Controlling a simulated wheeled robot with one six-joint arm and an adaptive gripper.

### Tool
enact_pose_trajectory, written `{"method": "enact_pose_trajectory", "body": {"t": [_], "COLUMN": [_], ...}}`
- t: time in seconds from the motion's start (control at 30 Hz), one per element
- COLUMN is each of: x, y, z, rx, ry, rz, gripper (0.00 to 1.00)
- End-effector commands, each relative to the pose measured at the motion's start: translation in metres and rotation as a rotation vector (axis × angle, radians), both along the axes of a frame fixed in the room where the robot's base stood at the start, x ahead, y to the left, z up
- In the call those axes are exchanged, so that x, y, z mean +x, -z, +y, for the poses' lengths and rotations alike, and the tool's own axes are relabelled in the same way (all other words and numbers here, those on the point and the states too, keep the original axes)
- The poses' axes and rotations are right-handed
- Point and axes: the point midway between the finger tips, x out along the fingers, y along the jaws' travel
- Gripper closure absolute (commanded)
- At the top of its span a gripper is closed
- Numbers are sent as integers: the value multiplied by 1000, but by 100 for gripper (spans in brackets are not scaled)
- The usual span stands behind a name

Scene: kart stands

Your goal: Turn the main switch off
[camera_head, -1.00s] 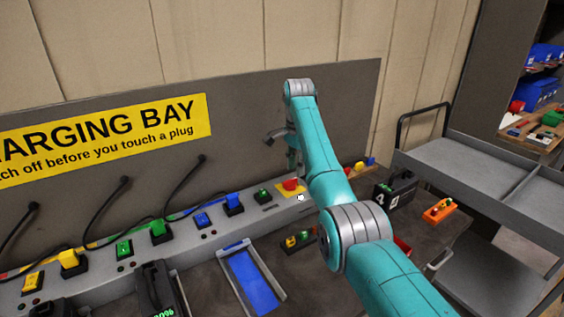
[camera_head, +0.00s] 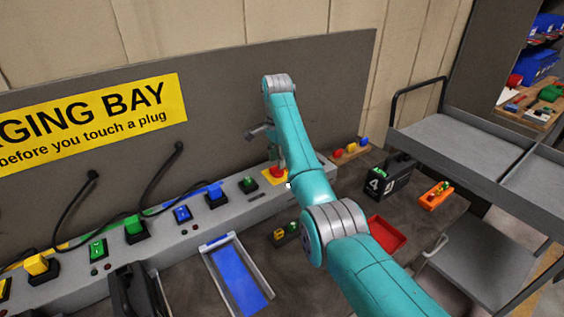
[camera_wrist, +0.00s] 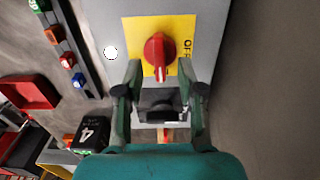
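The main switch is a red rotary knob (camera_wrist: 158,55) on a yellow plate (camera_wrist: 184,28) fixed to a grey housing. Part of a label starting "OF" shows on the plate's right side in the wrist view. The knob's pale pointer mark faces down and slightly right there. In the head view the red knob (camera_head: 278,171) sits at the housing's right end, partly behind my arm. My gripper (camera_wrist: 160,68) is open, its two fingers on either side of the knob's lower part. I cannot tell whether they touch it.
A white round lamp (camera_wrist: 112,52) sits beside the plate. Coloured plugs, including a blue one (camera_head: 216,196), line the housing. A black block marked 4 (camera_head: 377,185), a red tray (camera_head: 386,234) and an orange holder (camera_head: 433,200) stand on the bench. A grey cart (camera_head: 440,142) is at right.

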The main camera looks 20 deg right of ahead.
Motion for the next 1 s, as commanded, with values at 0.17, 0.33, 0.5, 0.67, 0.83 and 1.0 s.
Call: {"method": "enact_pose_trajectory", "body": {"t": [0.17, 0.33, 0.5, 0.67, 0.83, 1.0], "x": [-1, -1, -1, -1, -1, -1], "y": [18, 23, 23, 23, 23, 23], "z": [7, 9, 9, 9, 9, 9], "rx": [0, 0, 0, 0, 0, 0], "ry": [1, 1, 1, 1, 1, -7], "rz": [1, 0, 0, 0, 0, 0], "gripper": [61, 61, 61, 89, 100, 100]}}
